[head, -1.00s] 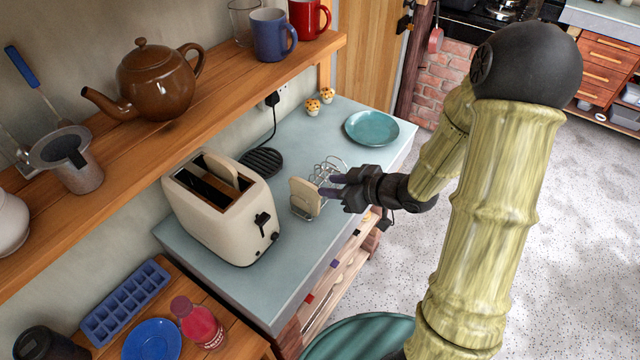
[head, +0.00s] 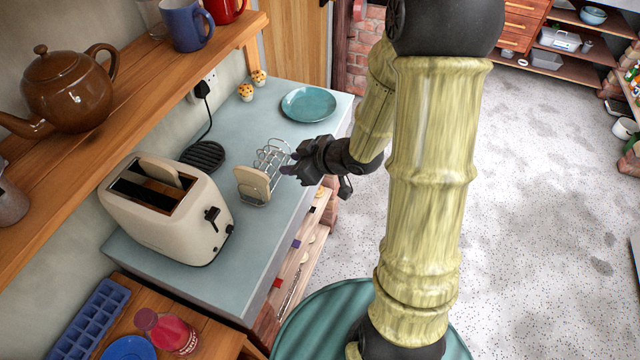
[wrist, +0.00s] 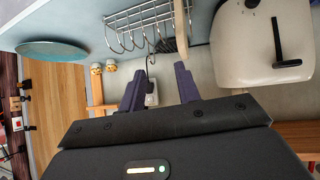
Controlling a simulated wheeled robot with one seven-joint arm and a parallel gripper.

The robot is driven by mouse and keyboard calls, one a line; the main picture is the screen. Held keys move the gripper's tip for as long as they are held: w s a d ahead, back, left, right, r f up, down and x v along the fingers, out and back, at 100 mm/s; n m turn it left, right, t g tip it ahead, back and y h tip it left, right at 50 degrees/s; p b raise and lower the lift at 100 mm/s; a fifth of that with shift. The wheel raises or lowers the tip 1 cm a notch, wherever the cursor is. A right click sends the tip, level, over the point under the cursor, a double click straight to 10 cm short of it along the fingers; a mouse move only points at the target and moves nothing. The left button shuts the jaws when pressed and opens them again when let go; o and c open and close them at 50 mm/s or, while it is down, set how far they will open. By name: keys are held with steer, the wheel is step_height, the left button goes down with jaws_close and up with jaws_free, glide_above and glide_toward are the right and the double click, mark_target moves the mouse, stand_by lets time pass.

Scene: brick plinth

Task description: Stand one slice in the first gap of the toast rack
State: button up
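A pale toast slice (head: 252,185) stands upright at the toaster-side end of the wire toast rack (head: 273,153). In the wrist view this slice (wrist: 181,28) is edge-on at the end of the rack (wrist: 140,22), seemingly between the end wires. The cream toaster (head: 175,220) is to the left, with another slice (head: 160,170) showing in its top. My gripper (head: 289,170) is just right of the rack and slice. In the wrist view its two fingers (wrist: 160,75) are apart with nothing between them, clear of the slice.
A teal plate (head: 308,104) and two small muffins (head: 246,92) are on the counter's far part. A dark round grille (head: 203,155) lies behind the rack. A wooden shelf (head: 130,95) with a teapot and mugs overhangs the counter's back.

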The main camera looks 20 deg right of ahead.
steer(key=s+d+r+m+g+h, duration=0.2)
steer(key=s+d+m+h, duration=0.3)
steer(key=d+h, duration=0.1)
steer(key=s+a+m+g, duration=0.1)
steer(key=s+m+g, duration=0.2)
steer(key=s, duration=0.5)
steer(key=shift+s+r+m+h, duration=0.2)
steer(key=shift+r+m+h, duration=0.1)
steer(key=shift+r+m, duration=0.1)
